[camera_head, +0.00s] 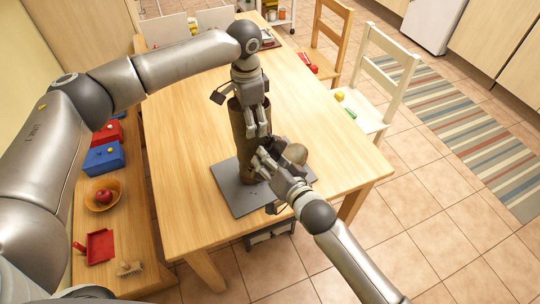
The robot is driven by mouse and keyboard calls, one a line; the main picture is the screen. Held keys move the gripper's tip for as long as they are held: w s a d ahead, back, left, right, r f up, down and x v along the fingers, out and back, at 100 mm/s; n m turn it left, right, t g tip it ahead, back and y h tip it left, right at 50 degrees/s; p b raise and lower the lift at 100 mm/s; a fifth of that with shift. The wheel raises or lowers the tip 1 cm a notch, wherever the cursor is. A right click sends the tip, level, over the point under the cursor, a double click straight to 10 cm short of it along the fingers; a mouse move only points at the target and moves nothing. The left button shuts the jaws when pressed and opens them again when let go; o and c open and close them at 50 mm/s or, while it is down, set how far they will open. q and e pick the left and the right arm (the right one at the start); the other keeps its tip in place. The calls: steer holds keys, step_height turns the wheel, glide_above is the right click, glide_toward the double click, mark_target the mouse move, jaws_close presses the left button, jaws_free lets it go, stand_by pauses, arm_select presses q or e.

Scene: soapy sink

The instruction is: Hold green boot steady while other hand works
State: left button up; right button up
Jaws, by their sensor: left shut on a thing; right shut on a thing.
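The boot (237,125) stands upright on a grey mat (235,200) on the wooden table; its tall shaft looks dark olive-brown here. My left gripper (258,130) comes down from above and is shut on the upper shaft. My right gripper (261,162) reaches in from the lower right, against the lower part of the boot. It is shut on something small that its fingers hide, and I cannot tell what. A rounded tan-olive shape (297,152) shows behind the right gripper; whether it is the boot's toe is unclear.
A bench at left holds a blue box (103,158), a bowl (103,196) with a red fruit, a red dustpan (99,246) and a brush (130,268). A white chair (385,85) and a wooden chair (328,40) stand at right.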

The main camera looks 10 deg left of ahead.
mark_target(269, 152)
steer(key=shift+w+a+f, duration=0.1)
steer(key=shift+f, duration=1.45)
steer(key=shift+w+f, duration=0.1)
steer(key=shift+f, duration=1.45)
steer(key=shift+c, duration=0.3)
steer(key=shift+r, duration=4.7)
steer(key=shift+f, duration=4.65)
steer(key=shift+w+a+r, duration=0.15)
steer(key=shift+r, duration=0.9)
steer(key=shift+w+a+r, duration=0.1)
steer(key=shift+r, duration=0.9)
steer(key=shift+s+d+r, duration=0.1)
steer(key=shift+s+r, duration=0.05)
steer(key=shift+r, duration=2.6)
steer(key=shift+d+f, duration=0.1)
steer(key=shift+f, duration=3.25)
steer(key=shift+r, duration=0.15)
